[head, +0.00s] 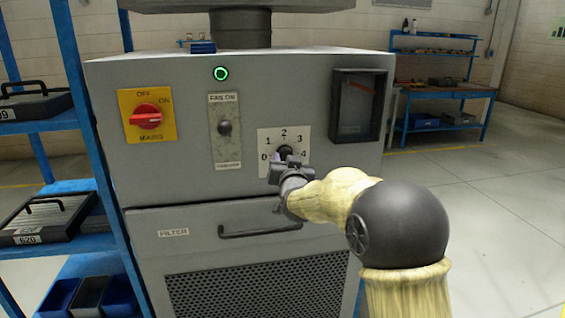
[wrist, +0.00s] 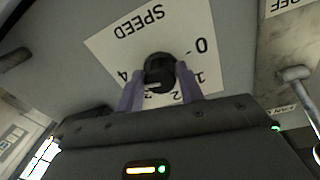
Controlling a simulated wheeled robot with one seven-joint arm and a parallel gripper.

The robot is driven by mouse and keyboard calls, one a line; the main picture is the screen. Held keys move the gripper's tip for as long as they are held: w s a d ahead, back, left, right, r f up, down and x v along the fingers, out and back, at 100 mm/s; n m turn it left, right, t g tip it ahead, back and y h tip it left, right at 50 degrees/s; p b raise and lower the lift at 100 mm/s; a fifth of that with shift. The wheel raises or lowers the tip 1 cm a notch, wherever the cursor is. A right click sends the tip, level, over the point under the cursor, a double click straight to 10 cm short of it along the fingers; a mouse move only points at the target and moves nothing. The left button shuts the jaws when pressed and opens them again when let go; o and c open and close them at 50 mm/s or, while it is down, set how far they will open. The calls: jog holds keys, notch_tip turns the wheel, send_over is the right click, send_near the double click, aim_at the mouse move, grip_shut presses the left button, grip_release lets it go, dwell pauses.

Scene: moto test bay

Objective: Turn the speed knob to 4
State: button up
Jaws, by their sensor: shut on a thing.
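The speed knob (head: 285,150) is a small black knob on a white dial plate (head: 294,134) numbered 0 to 4, at the lower right of the grey cabinet front. In the wrist view the black knob (wrist: 158,68) sits between two purple fingers of my gripper (wrist: 158,84), which is shut on it. The plate reads SPEED there, upside down. A pale mark on the knob is on the side near 3; its exact setting is hard to read. In the head view my gripper (head: 281,164) covers part of the knob and dial.
A red mains switch (head: 149,117), a fan lever (head: 225,128), a lit green ring (head: 220,73) and a gauge window (head: 358,105) share the panel. A filter handle (head: 261,230) is below. A blue shelf (head: 79,130) stands left; the floor at right is clear.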

jog(key=shift+d+r, duration=0.1)
jog(key=shift+r, duration=0.15)
jog(key=o, duration=1)
jog(key=shift+f, duration=0.1)
jog(key=shift+s, duration=0.1)
jog(key=b+v, duration=0.1)
jog(key=v, duration=1.6)
jog(key=shift+s+f, duration=0.1)
